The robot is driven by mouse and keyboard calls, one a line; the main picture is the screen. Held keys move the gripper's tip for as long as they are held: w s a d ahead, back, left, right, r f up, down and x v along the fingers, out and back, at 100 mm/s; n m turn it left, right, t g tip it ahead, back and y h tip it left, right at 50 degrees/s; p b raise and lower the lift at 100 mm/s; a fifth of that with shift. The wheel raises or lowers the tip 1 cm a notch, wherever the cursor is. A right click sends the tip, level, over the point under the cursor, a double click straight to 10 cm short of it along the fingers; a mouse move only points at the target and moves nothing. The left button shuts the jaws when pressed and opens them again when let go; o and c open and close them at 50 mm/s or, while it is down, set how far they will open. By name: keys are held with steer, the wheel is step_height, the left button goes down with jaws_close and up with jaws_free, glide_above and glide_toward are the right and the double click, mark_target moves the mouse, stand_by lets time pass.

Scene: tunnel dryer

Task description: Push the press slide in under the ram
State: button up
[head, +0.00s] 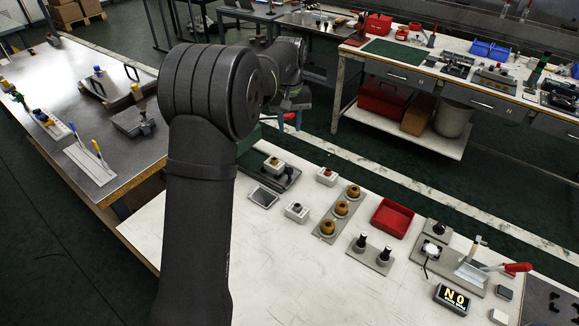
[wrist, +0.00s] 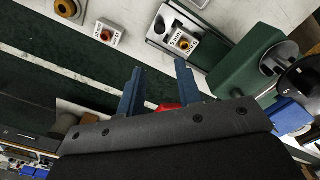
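The press (wrist: 240,75) is a green body at the right of the wrist view, with a dark round part beside it. In the head view my arm hides most of it. I cannot make out the ram. My gripper (wrist: 160,65) is open, its two blue fingers apart with nothing held between them. In the head view my gripper (head: 290,121) is beyond the slide, apart from it.
A display (head: 454,299) reads "NO". The table's near middle is clear.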

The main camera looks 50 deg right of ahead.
mark_target(289, 169)
step_height(289, 169, down, 17)
steer(key=shift+f, duration=0.1)
stand_by(0.3)
steer(key=shift+c, duration=0.2)
jaws_close()
